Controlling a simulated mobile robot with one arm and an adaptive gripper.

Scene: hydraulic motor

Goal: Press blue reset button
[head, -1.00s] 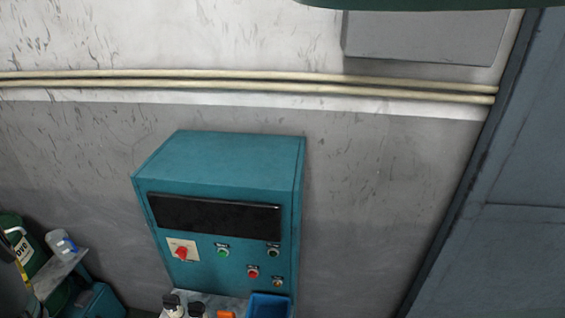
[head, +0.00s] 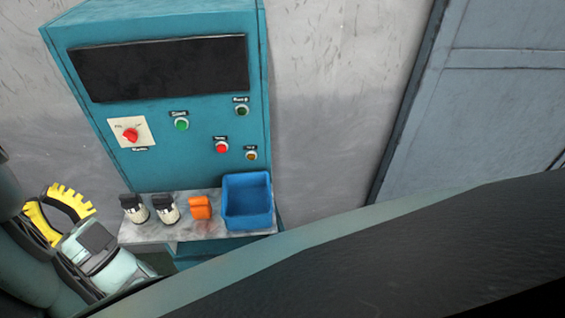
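A teal control cabinet (head: 159,171) stands against the wall in the head view, with a wide dark screen (head: 160,67) across its top. I see no blue button on this panel.
A grey shelf (head: 190,231) in front of the cabinet holds two black-topped items (head: 166,211), an orange piece (head: 201,208) and a blue bin (head: 247,222). A grey-blue door or cabinet (head: 490,110) stands at the right. Parts of my body cover the lower right.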

